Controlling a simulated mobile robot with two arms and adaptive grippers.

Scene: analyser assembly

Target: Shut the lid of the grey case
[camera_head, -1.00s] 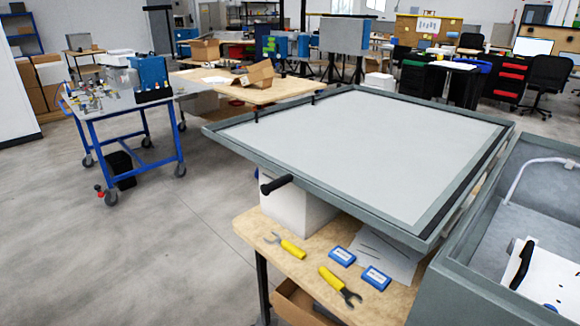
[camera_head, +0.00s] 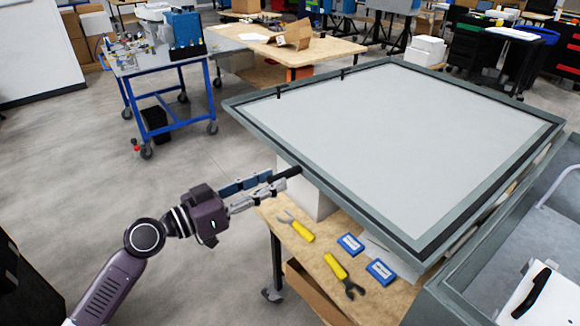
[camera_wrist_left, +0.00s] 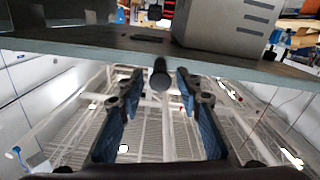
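The lid (camera_head: 400,140) of the grey case is a wide, pale panel with a grey-green frame. It lies open, nearly level, out to the left of the case (camera_head: 445,305). A black bar handle (camera_head: 288,172) sticks out from the lid's near left edge. My left gripper (camera_head: 277,180) is at this handle, with its blue-padded fingers apart on either side. In the left wrist view the handle's round end (camera_wrist_left: 160,74) shows between the open fingertips (camera_wrist_left: 160,84), below the lid edge (camera_wrist_left: 90,55). I see no clear contact. My right gripper is not in view.
A wooden table (camera_head: 300,250) under the lid bears yellow-handled wrenches (camera_head: 337,266), blue boxes (camera_head: 381,271) and a white block (camera_head: 312,195). A blue cart (camera_head: 165,62) stands at the back left. The floor left of the table is clear.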

